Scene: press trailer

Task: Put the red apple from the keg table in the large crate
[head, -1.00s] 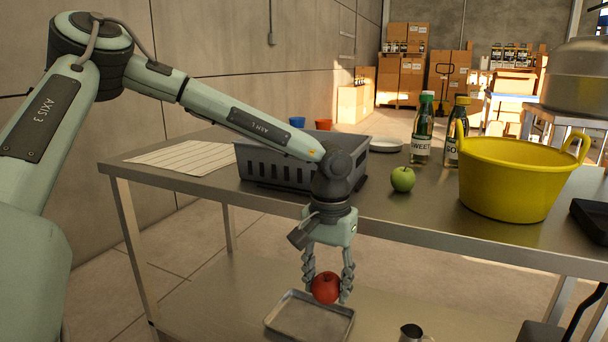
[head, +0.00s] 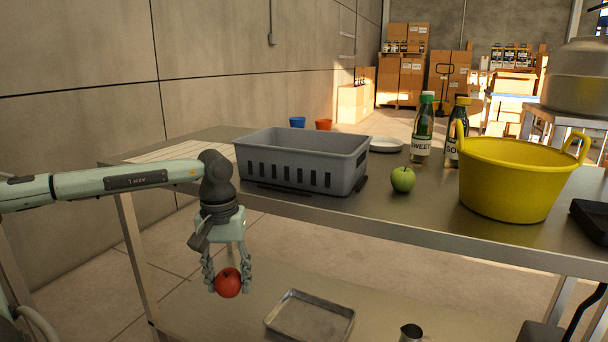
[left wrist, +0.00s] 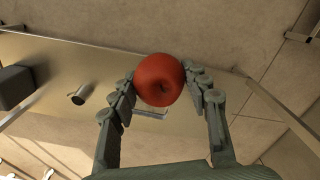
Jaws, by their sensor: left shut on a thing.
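The red apple (head: 228,283) is held between the fingers of my left gripper (head: 227,287), in front of the steel table and below its top. The apple also shows in the left wrist view (left wrist: 159,80), between both fingers of the left gripper (left wrist: 163,95). The large crate (head: 297,178) is a grey slotted box on the table top, up and to the right of my left gripper. Its inside is mostly hidden by its front wall. My right gripper is not in view.
A green apple (head: 403,179), two bottles (head: 423,130) and a yellow tub (head: 511,185) stand right of the crate. A white plate (head: 386,145) lies behind. The table's front edge (head: 400,233) lies right of my gripper. A metal tray (head: 310,318) sits on the lower shelf.

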